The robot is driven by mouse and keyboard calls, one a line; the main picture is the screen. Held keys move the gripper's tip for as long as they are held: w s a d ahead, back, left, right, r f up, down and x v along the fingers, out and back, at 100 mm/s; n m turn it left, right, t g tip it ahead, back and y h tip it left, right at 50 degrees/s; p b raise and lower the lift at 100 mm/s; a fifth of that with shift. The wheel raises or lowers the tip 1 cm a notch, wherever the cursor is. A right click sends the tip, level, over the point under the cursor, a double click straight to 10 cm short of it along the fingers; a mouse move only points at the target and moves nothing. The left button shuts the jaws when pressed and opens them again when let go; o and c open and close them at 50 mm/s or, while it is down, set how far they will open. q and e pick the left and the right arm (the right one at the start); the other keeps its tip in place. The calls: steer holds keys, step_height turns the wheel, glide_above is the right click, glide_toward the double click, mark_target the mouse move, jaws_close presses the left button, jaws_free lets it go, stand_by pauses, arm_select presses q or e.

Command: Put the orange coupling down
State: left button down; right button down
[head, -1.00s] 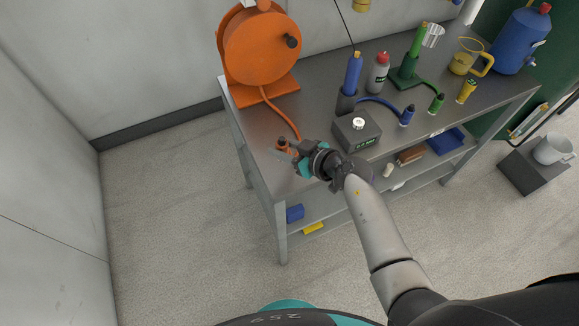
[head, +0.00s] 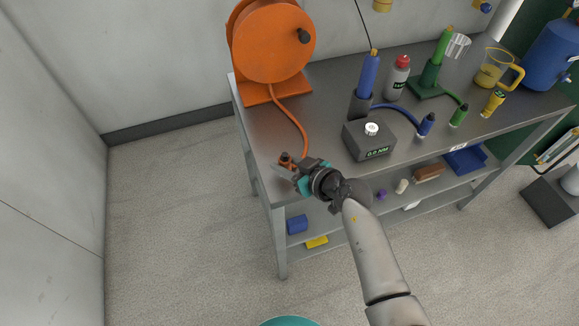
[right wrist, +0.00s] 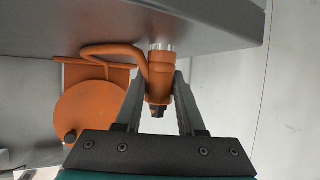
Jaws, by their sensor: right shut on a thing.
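The orange coupling (head: 286,159) is at the left front part of the grey bench top (head: 262,128), at the end of an orange hose (head: 301,125) from the orange reel (head: 272,45). My right gripper (head: 288,167) is at the coupling, its arm coming in from the front. In the right wrist view the coupling (right wrist: 159,80) sits between the two fingers of my right gripper (right wrist: 160,90), which is shut on it. Its silver end meets the bench surface in that view; firm contact cannot be told. My left gripper is not in view.
A grey box with a 0.0 NM display (head: 369,140) stands right of the gripper. Blue (head: 369,75) and green (head: 433,70) upright tools with hoses, a red-capped bottle (head: 397,78) and a yellow jug (head: 493,70) stand farther right. The bench top around the orange hose is clear.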

steer(key=shift+a+r, duration=0.1)
steer(key=c, duration=0.5)
jaws_free()
steer(key=p+v, duration=0.4)
steer(key=v, duration=0.8)
steer(key=shift+p, duration=0.3)
